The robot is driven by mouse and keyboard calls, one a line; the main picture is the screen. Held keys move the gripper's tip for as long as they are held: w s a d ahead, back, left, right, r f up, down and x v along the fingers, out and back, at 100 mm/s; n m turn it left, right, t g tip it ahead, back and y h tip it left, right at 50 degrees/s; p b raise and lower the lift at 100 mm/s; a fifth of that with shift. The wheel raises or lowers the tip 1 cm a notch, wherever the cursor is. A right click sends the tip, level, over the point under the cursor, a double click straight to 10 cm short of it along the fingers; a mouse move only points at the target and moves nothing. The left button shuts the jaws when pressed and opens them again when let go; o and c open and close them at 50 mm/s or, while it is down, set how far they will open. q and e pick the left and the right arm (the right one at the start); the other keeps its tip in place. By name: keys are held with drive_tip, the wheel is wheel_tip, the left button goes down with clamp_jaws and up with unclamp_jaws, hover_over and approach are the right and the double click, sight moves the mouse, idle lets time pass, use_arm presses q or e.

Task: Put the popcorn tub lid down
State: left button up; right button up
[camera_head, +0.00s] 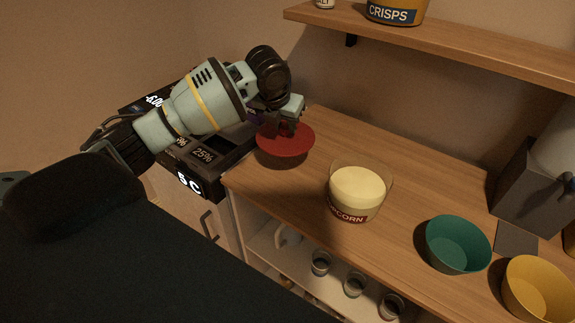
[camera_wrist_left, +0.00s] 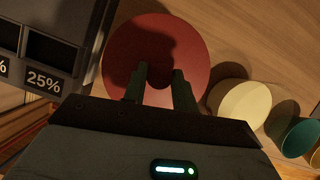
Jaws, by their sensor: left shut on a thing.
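The popcorn tub lid (camera_head: 286,147) is a round red disc at the left end of the wooden counter. My left gripper (camera_head: 289,127) is above it, shut on it from the top. In the left wrist view the lid (camera_wrist_left: 196,48) shows just past the fingertips of my left gripper (camera_wrist_left: 160,88); its grip point is dark and partly hidden. Whether the lid touches the counter is hard to tell. The popcorn tub (camera_head: 357,192) stands open to the right, filled with pale contents. It also shows in the left wrist view (camera_wrist_left: 242,106). My right gripper is not in view.
A dark bin unit (camera_head: 208,157) with percent labels is left of the lid. A green bowl (camera_head: 457,245) and a yellow bowl (camera_head: 538,290) stand to the right, near a grey machine (camera_head: 535,190). A wall shelf (camera_head: 440,38) is above. Counter behind the tub is clear.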

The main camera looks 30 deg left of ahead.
sight(280, 143)
use_arm(q)
drive_tip(key=shift+f, duration=5)
drive_tip(key=shift+f, duration=0.2)
drive_tip(key=o, duration=1)
drive_tip(key=shift+c, duration=0.2)
drive_tip(key=shift+r, duration=0.15)
drive_tip(key=shift+s+r, duration=0.1)
drive_tip(key=shift+r, duration=0.15)
drive_tip(key=v, duration=1.1)
drive_tip(key=shift+s+r, duration=0.15)
drive_tip(key=shift+r, duration=0.15)
